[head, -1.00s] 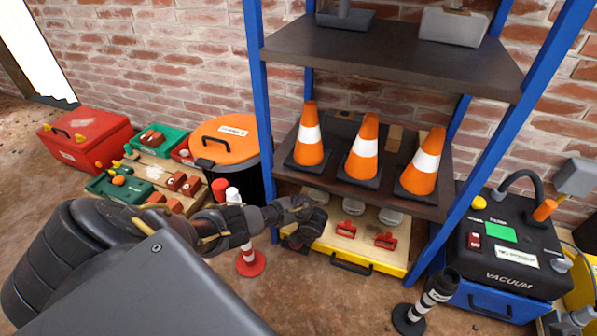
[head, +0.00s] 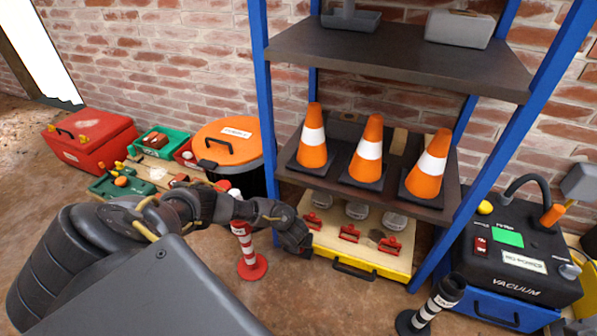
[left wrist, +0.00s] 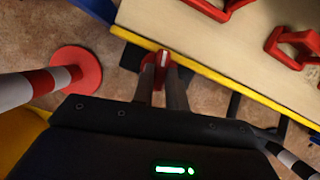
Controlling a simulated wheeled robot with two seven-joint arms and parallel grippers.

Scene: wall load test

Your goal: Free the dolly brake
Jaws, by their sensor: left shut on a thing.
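The dolly is a pale board with a yellow front edge (head: 372,266), low under the blue-posted rack. My left gripper (head: 303,250) is at its front left corner. In the left wrist view, my left gripper (left wrist: 161,72) is shut on a red brake lever (left wrist: 162,60), with one finger on each side of it. The lever stands at the dolly's yellow edge (left wrist: 215,75), above a dark part. In the head view the lever is hidden behind my gripper. My right gripper is not in view.
A red-and-white post (head: 247,245) on a red base stands close left of my gripper. Red clamps (head: 349,233) and grey round items sit on the dolly. Orange cones (head: 368,145) stand on the shelf above. A black-and-white post (head: 436,303) and a vacuum (head: 515,250) are at right.

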